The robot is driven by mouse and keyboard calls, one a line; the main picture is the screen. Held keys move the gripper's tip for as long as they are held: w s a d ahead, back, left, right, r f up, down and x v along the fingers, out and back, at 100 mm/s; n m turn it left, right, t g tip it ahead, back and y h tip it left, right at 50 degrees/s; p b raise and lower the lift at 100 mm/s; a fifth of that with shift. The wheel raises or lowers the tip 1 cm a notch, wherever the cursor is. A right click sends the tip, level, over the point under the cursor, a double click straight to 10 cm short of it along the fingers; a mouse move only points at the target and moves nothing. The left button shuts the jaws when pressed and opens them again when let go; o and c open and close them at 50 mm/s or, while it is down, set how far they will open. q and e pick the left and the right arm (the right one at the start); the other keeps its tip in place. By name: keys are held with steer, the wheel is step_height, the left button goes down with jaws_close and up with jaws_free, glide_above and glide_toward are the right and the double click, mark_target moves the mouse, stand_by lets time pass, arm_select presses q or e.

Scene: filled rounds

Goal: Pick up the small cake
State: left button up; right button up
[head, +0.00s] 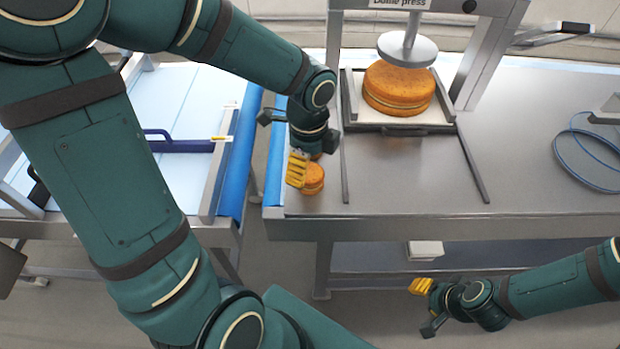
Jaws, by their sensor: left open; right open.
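The small cake (314,180) is a round, orange-brown filled cake with a pale layer. It sits at the left end of the steel table (400,180), partly hidden by my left gripper. My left gripper (302,170) is open, with its yellow-padded finger in front of the cake's left side; the other finger is largely hidden. I cannot tell whether it touches the cake. My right gripper (424,308) is open and empty, low in front of the table.
A larger cake (398,88) sits on a tray under the press plate (408,48). Two rails run along the table from the tray. A blue cable loop (590,160) lies at the right. A conveyor (195,100) with a blue-handled tool (180,145) stands at the left.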

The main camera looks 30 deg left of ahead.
mark_target(309, 171)
arm_select(q)
step_height(309, 171, down, 5)
steer(key=shift+w+f+b, duration=0.1)
steer(key=shift+b, duration=0.55)
steer(key=c, duration=0.6)
